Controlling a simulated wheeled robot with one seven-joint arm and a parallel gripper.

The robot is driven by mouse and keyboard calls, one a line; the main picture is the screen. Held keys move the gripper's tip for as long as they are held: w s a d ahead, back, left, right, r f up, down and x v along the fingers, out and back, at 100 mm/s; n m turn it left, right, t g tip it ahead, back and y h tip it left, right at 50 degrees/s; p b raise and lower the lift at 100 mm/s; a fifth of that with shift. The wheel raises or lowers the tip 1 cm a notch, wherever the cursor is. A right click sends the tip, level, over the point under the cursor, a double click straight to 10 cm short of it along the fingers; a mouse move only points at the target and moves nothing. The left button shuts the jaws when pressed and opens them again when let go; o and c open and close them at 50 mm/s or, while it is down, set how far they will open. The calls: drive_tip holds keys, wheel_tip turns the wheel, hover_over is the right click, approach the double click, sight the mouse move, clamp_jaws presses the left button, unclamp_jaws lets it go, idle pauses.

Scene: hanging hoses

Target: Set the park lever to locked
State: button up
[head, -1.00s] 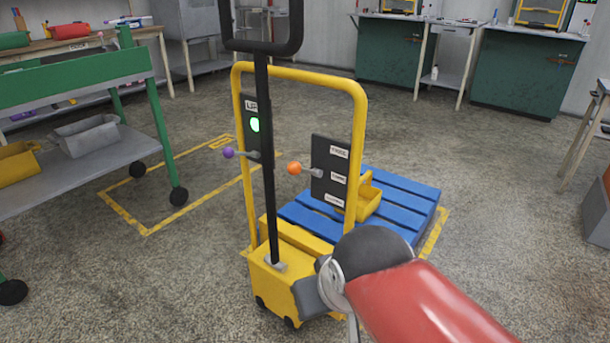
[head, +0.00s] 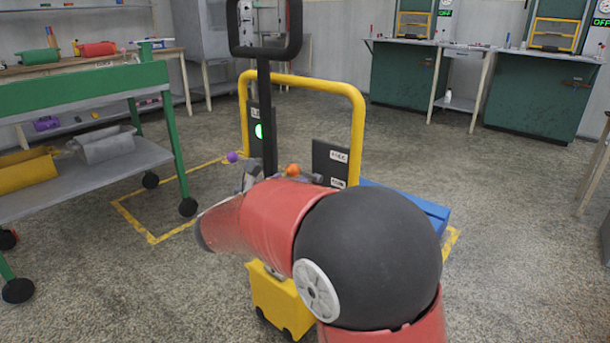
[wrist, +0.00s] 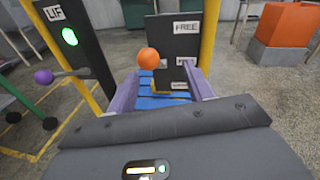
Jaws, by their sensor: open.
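The orange knob (wrist: 149,58) of a lever is beside a dark panel (wrist: 178,28) with a "FREE" label at its top; the lower labels are hard to read. In the head view the orange knob (head: 293,170) shows just above my forearm, left of the panel (head: 330,163). My gripper (wrist: 160,88) is open and empty. Its two purple-grey fingers point forward, with the knob ahead of and between their tips in the picture; I cannot tell the depth gap. In the head view my forearm hides most of my gripper and the lower panel.
A purple knob (wrist: 44,76) on another lever sits left, by a dark panel with a lit green lamp (wrist: 69,36). The cart's yellow frame (head: 300,82) and black handle (head: 264,52) stand close to my arm. A green trolley (head: 90,92) is at left.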

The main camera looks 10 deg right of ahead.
sight(297, 168)
drive_tip(key=shift+w+a+n+t, duration=0.4)
drive_tip(key=shift+w+a+n, duration=0.05)
drive_tip(key=shift+a+n, duration=0.05)
drive_tip(key=shift+w+d, duration=0.1)
drive_tip(key=shift+w, duration=0.15)
drive_tip(key=x, duration=0.7)
drive_tip(key=shift+w+d, duration=0.1)
clamp_jaws()
